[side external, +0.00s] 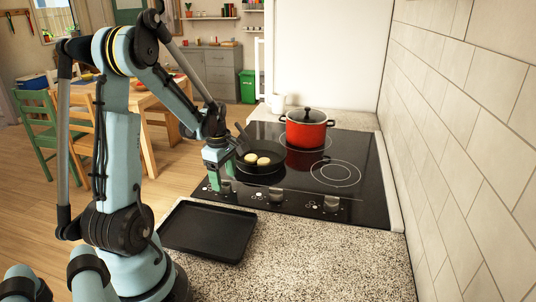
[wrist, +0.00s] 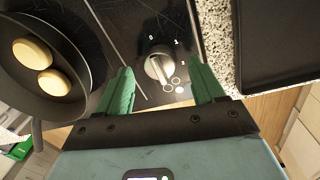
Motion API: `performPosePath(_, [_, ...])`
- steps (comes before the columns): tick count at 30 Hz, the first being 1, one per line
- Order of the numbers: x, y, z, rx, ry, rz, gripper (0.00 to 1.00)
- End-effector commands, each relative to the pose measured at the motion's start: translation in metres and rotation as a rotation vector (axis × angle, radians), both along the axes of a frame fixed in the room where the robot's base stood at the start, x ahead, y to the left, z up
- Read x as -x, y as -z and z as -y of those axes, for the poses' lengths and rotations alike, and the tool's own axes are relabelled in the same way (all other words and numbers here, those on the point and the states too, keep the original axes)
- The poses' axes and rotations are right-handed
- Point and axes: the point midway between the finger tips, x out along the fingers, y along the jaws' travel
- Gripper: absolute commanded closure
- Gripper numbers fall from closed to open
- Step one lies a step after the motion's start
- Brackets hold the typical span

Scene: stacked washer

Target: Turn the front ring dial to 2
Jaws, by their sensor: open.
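A round silver-grey dial (wrist: 159,66) sits on the black cooktop (wrist: 130,25) in the wrist view. The marks 0 and 1 show beside it, and another mark to its right is too small to read surely. I cannot tell which mark the dial points at. Small circle symbols are printed beside it. My gripper (wrist: 164,71) is open, its green fingers on either side of the dial; contact is not visible. In the side view my gripper (side external: 217,172) is low over the cooktop's front left, by the leftmost dial. Two other dials (side external: 276,194) (side external: 331,204) stand to the right.
A black pan (side external: 262,169) with two round pale pieces of food sits just behind my gripper; its handle points toward my wrist. A red lidded pot (side external: 306,130) stands at the back. A black tray (side external: 208,229) lies on the speckled counter (side external: 320,262) in front. A tiled wall borders the right.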

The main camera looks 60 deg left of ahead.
Motion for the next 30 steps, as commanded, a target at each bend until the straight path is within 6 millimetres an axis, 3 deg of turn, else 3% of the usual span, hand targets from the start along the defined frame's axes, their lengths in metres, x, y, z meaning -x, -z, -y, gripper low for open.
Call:
performPosePath(6, [-0.001,0.017,-0.001,0.000,0.000,0.000,0.32])
performPosePath(17, [-0.001,0.021,-0.001,0.000,0.000,0.000,0.32])
performPosePath(28, [-0.001,0.021,-0.001,0.000,0.000,0.000,0.85])
performPosePath(30, [-0.001,0.021,-0.001,0.000,0.001,0.000,0.88])
